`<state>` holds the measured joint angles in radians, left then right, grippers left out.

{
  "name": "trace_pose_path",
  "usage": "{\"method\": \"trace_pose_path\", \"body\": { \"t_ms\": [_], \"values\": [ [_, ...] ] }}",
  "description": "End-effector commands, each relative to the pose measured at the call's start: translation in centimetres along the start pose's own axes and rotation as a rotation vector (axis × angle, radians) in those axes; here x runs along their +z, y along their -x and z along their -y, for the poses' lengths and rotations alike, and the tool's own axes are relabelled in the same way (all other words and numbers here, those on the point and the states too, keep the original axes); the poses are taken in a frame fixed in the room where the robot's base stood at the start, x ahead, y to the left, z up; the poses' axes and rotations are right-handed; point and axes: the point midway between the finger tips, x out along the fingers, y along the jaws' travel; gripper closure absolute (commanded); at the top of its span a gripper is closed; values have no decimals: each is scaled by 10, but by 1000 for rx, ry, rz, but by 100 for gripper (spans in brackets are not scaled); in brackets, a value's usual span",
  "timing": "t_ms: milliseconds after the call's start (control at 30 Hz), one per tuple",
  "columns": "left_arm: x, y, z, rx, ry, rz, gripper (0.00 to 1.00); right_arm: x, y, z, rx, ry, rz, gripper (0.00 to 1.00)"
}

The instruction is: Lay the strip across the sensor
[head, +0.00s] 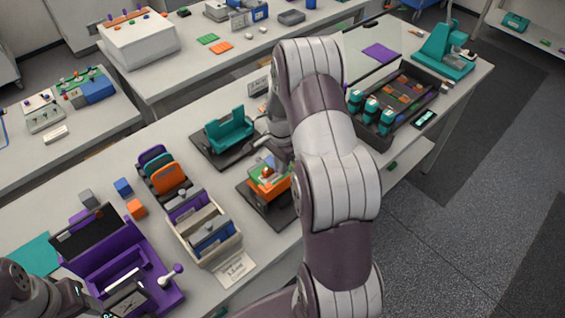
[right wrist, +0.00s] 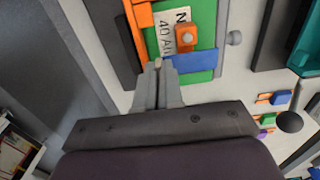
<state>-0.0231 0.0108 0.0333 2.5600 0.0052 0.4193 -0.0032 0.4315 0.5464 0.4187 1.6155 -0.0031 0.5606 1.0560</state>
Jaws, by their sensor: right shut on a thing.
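In the right wrist view my right gripper (right wrist: 158,72) is shut, its narrow fingers together at the near edge of an orange and green fixture (right wrist: 200,75). A short blue strip (right wrist: 195,62) starts at the fingertips and lies over the green face, and the gripper appears shut on its end. The face also bears a pale printed label (right wrist: 172,33) and an orange block with a round grey top (right wrist: 187,38). I cannot tell whether the strip touches the face. In the head view the fixture (head: 268,181) stands on a dark mat, and my right arm partly hides it. My left gripper (head: 98,302) is at the lower left, its jaws unclear.
A teal cradle (head: 229,132) stands on a dark mat behind the fixture. A beige tray (head: 235,247) and a rack with orange and teal plates (head: 168,181) stand to the left. A purple machine (head: 150,290) is near my left arm. A dark tray (head: 425,108) lies to the right.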

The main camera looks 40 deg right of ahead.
Motion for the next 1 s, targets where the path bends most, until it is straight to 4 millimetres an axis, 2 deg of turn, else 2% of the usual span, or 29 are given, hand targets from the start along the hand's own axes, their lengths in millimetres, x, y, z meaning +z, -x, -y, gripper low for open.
{"method": "trace_pose_path", "body": {
  "t_ms": [300, 600, 1000],
  "values": [
    [0, 0, 0, 0, 0, 0, 50, 0, -1, 0, 0, 0, 0, 100],
    [1, -7, 0, 0, 0, 0, 50, -1, -13, -1, 1, -1, 1, 100],
    [1, -7, 0, 0, 0, 0, 50, -2, -13, -1, 1, -1, 0, 100]
  ]
}}
